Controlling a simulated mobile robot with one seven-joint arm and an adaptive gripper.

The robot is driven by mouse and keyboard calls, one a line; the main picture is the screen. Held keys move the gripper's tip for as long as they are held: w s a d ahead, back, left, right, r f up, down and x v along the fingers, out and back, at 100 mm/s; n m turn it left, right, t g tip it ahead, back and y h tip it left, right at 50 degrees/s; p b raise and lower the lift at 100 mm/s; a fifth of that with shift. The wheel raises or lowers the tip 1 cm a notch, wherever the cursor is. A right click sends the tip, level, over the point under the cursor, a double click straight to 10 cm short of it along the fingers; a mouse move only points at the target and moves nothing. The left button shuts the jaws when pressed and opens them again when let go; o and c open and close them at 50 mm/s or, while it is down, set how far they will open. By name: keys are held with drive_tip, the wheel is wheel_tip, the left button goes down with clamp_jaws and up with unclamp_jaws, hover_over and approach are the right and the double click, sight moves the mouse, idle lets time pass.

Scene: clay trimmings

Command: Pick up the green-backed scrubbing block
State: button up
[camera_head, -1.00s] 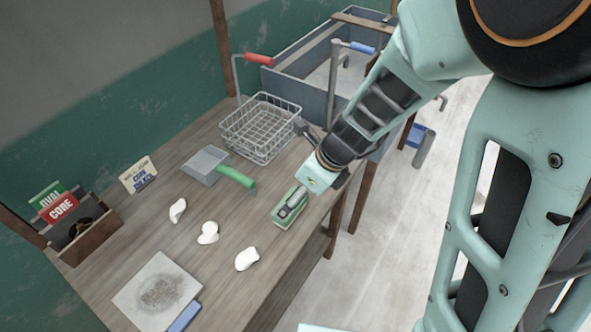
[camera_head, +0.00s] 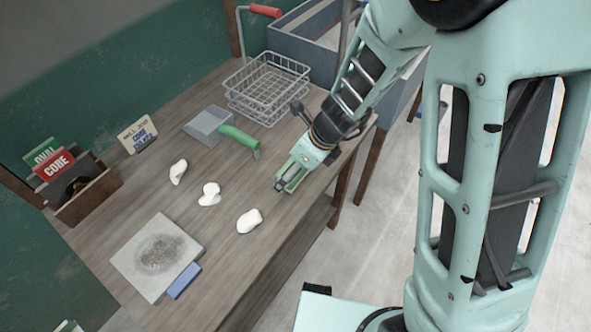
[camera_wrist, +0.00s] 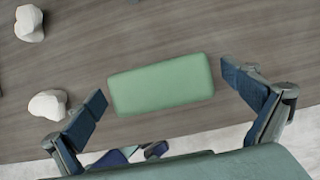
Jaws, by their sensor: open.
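The green-backed scrubbing block (camera_wrist: 162,84) lies flat on the wooden table near its front edge, green side up. In the wrist view it sits between and slightly ahead of my open fingers, its long side running from finger to finger. My gripper (camera_wrist: 170,98) is open and empty, one finger off each end of the block, with no clear contact. In the head view my gripper (camera_head: 283,186) is over the block and covers most of it; only a green edge (camera_head: 292,187) shows beside the fingers.
White clay pieces (camera_head: 249,221) lie left of the block. A dustpan (camera_head: 208,126) with a green-handled brush or tool (camera_head: 238,137), a wire basket (camera_head: 266,92), a grey slab (camera_head: 135,265), a blue block (camera_head: 184,281) and a wooden card box (camera_head: 90,197) are also on the table (camera_head: 160,230).

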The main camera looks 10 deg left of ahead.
drive_tip(key=c, duration=1.3)
drive_tip(key=shift+r, duration=0.2)
